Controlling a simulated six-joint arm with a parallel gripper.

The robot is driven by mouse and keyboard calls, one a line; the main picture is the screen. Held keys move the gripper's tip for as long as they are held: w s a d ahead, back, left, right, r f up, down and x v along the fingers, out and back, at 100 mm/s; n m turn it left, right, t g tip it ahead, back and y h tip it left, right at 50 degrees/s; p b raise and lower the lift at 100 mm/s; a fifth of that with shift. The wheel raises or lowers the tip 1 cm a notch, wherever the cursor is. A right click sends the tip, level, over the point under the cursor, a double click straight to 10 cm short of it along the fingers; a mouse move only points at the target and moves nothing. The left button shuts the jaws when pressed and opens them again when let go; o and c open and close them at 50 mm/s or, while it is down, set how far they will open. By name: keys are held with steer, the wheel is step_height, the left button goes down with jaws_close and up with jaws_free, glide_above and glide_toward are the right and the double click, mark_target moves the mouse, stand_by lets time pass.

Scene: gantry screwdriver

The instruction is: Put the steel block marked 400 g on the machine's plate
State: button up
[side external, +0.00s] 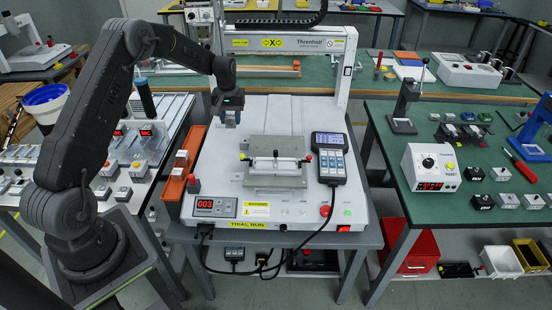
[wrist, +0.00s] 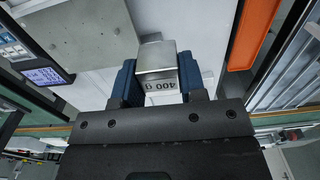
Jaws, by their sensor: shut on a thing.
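The steel block (wrist: 157,66) shows between the blue fingers in the wrist view, with "400 g" printed on its face. My gripper (side external: 228,117) is shut on it. In the side view the gripper hangs over the back left part of the white machine base, left of the plate; the block is small there. The machine's plate (side external: 262,183) is a grey metal plate with holes and a clamp bar across it. Part of the plate also shows in the wrist view (wrist: 88,40), at upper left, apart from the block.
The machine's gantry (side external: 345,75) stands behind the plate. A handheld keypad (side external: 330,160) lies right of the plate. An orange tray (side external: 180,172) with small blocks runs along the machine's left side. Side tables (side external: 440,185) hold other devices.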

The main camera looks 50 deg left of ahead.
steer(key=w+d+f, duration=0.2)
steer(key=w+d, duration=0.1)
steer(key=w+d+f, duration=0.2)
steer(key=w+d, duration=0.2)
steer(key=w+d+f, duration=0.2)
steer(key=w+d, duration=0.1)
steer(key=shift+w+d, duration=0.15)
steer(key=shift+w, duration=0.2)
steer(key=shift+f, duration=1.95)
steer(key=shift+f, duration=0.1)
steer(key=o, duration=1.2)
steer(key=shift+f, duration=0.1)
